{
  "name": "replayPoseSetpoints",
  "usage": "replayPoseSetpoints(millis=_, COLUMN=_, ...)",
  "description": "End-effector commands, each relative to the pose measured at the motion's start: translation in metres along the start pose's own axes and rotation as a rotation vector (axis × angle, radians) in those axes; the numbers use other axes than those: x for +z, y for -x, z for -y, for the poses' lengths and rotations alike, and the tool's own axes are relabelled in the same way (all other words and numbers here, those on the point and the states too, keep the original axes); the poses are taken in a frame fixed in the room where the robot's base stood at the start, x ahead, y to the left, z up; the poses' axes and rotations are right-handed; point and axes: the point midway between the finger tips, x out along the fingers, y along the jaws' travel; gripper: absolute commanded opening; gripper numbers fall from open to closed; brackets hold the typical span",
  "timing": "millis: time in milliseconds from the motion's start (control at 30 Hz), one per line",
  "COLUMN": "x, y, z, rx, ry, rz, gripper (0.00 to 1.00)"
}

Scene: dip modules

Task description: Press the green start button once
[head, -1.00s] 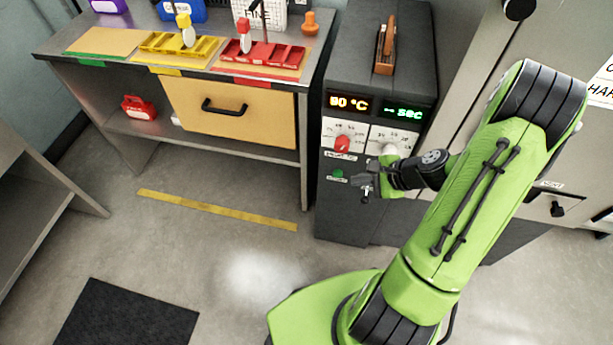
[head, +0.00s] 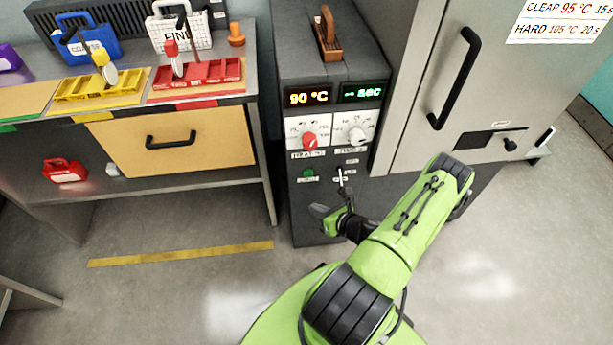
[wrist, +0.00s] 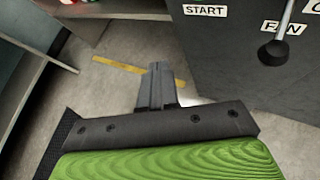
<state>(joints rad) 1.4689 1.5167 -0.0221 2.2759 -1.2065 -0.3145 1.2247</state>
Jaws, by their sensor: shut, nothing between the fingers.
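The green start button (head: 308,173) is a small round button on the front of the dark machine (head: 300,215), left of centre and below the red knob. In the wrist view its START label (wrist: 204,10) shows at the top, while the button itself is out of that picture. My gripper (head: 320,210) is below and slightly right of the button, apart from it. In the wrist view my gripper (wrist: 157,85) has its fingers together, with nothing between them.
A toggle lever (wrist: 275,48) labelled FAN sticks out right of the button. Above are a red knob (head: 310,141), a white knob (head: 357,135) and displays reading 90 °C (head: 306,97) and a seconds value. A bench with a drawer (head: 178,143) stands left.

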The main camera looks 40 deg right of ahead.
Motion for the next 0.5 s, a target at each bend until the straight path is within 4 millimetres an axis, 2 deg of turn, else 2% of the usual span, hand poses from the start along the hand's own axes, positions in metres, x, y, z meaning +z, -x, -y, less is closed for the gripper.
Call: replayPoseSetpoints(millis=500, x=0.035, y=-0.049, z=0.035, rx=0.002, ry=0.009, rz=0.002, gripper=0.00)
